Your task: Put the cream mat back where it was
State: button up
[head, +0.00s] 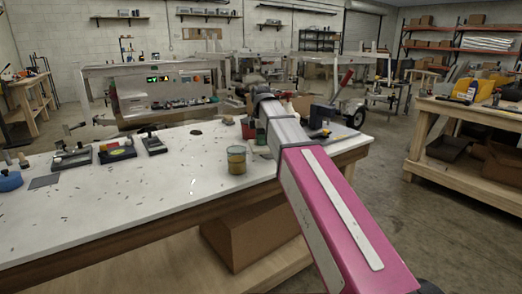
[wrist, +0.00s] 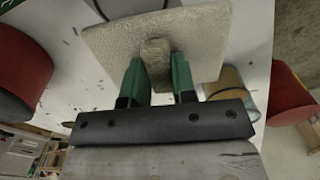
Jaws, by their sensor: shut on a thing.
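The cream mat (wrist: 112,45) is a pale, rough-textured square slab with a grey-brown lump (wrist: 157,52) at its middle. My gripper (wrist: 159,62) has green fingers, one on each side of the lump, and is shut on it, so it holds the mat. The mat shows in the wrist view above the white table; I cannot tell the gap below it. In the head view my pink and grey arm reaches over the table, and it hides the gripper and the mat.
The white table (head: 150,190) carries a mustard-coloured cup (head: 236,160) and a red container (head: 248,128) close to my arm. A dark mug (head: 321,113) stands beyond it at right. Black trays (head: 72,159) and a blue round thing (head: 10,181) lie at left. The front middle is largely clear.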

aim_at(261, 148)
jog(key=shift+f, duration=2.2)
jog(key=shift+f, duration=0.1)
jog(key=o, duration=0.9)
notch_tip(261, 148, up, 12)
jog(key=shift+r, duration=0.1)
